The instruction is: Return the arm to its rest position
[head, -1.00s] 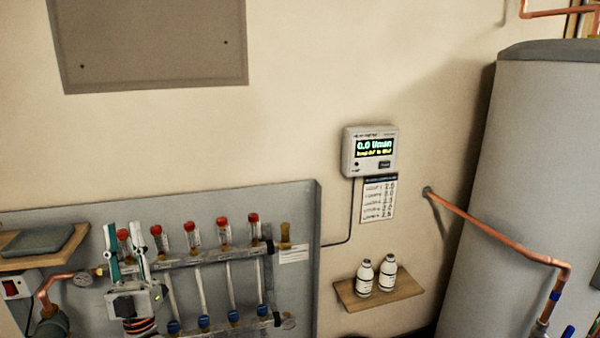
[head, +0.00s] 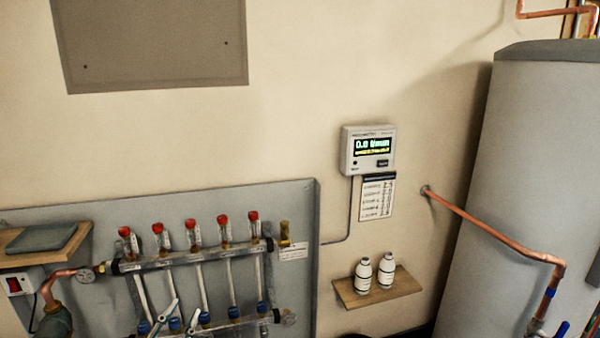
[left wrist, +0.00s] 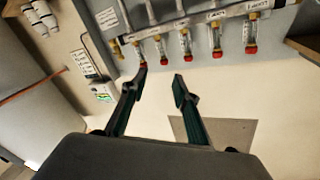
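My left gripper (head: 185,309) is low in the head view, in front of the manifold's lower bar; only its finger ends show, spread apart. In the left wrist view my left gripper (left wrist: 160,80) is open, with nothing between its dark green fingers. The manifold (head: 190,256) has several red-capped flow meters on its upper bar and blue caps on its lower bar. It also shows upside down in the left wrist view (left wrist: 186,28). The left arm's links are out of the head view. My right gripper is in neither current view.
A wall display (head: 368,152) reads 0.0, with a chart (head: 377,197) below it. Two white bottles stand on a small shelf (head: 400,290). A grey tank (head: 530,180) and copper pipe (head: 490,229) are at right. A wooden shelf (head: 20,262) is at left.

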